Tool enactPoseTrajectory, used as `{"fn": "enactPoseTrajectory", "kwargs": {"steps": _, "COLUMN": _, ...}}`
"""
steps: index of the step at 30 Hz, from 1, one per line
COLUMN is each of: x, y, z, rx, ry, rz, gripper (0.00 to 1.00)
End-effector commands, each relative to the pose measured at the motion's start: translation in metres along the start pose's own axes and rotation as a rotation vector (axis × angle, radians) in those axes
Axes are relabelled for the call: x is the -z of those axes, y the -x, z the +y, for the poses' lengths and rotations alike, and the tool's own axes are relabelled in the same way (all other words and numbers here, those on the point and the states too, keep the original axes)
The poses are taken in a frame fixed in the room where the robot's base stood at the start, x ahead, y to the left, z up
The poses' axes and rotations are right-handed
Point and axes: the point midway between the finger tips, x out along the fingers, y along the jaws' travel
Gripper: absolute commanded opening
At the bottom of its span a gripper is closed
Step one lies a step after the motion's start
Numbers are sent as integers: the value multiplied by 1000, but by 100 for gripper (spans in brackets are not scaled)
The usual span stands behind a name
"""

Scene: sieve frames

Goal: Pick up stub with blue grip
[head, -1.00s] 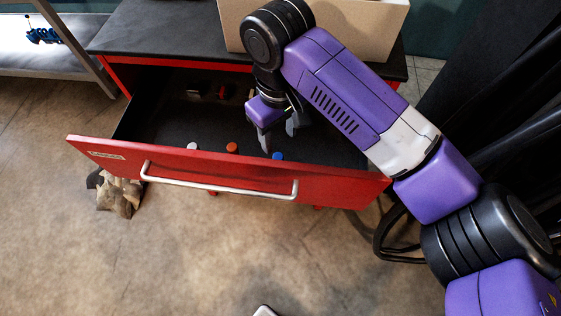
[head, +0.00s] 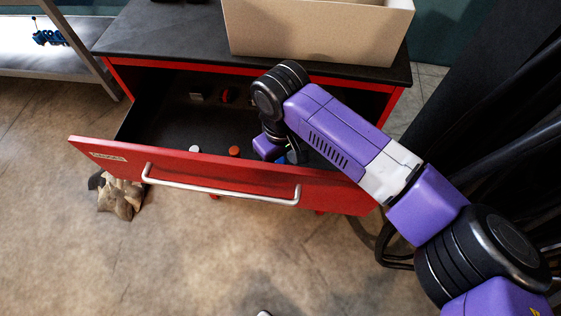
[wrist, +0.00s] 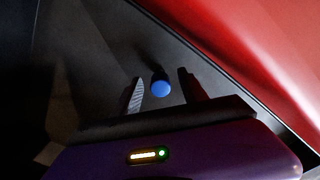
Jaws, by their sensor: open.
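The stub with the blue grip (wrist: 160,89) shows in the wrist view as a round blue end. It lies between the two fingers of my gripper (wrist: 162,82), with a gap visible on both sides. My gripper is open and holds nothing. In the head view my gripper (head: 282,155) is down inside the open red drawer (head: 230,178), close behind its front panel at the right. There the gripper mostly hides the blue stub. How deep the fingers reach along the stub is unclear.
In the drawer, a white-topped stub (head: 194,149) and an orange-topped stub (head: 234,151) stand left of my gripper. More small pieces, one of them orange (head: 227,95), are at the drawer's back. A beige box (head: 315,35) sits on the cabinet top (head: 165,30).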

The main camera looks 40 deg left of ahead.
Motion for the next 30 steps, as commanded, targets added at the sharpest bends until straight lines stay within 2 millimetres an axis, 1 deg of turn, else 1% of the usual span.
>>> {"fn": "enactPoseTrajectory", "kwargs": {"steps": 5, "x": 0, "y": 0, "z": 0, "rx": 0, "ry": 0, "rz": 0, "gripper": 50}}
{"fn": "enactPoseTrajectory", "kwargs": {"steps": 8, "x": 0, "y": 0, "z": 0, "rx": 0, "ry": 0, "rz": 0, "gripper": 32}}
{"fn": "enactPoseTrajectory", "kwargs": {"steps": 9, "x": 0, "y": 0, "z": 0, "rx": 0, "ry": 0, "rz": 0, "gripper": 24}}
{"fn": "enactPoseTrajectory", "kwargs": {"steps": 11, "x": 0, "y": 0, "z": 0, "rx": 0, "ry": 0, "rz": 0, "gripper": 13}}
{"fn": "enactPoseTrajectory", "kwargs": {"steps": 12, "x": 0, "y": 0, "z": 0, "rx": 0, "ry": 0, "rz": 1, "gripper": 5}}
{"fn": "enactPoseTrajectory", "kwargs": {"steps": 13, "x": 0, "y": 0, "z": 0, "rx": 0, "ry": 0, "rz": 1, "gripper": 0}}
{"fn": "enactPoseTrajectory", "kwargs": {"steps": 24, "x": 0, "y": 2, "z": 0, "rx": 0, "ry": 0, "rz": 1, "gripper": 0}}
{"fn": "enactPoseTrajectory", "kwargs": {"steps": 28, "x": 1, "y": 8, "z": 0, "rx": 0, "ry": 1, "rz": 3, "gripper": 0}}
{"fn": "enactPoseTrajectory", "kwargs": {"steps": 30, "x": 1, "y": 15, "z": 0, "rx": 0, "ry": 0, "rz": 3, "gripper": 0}}
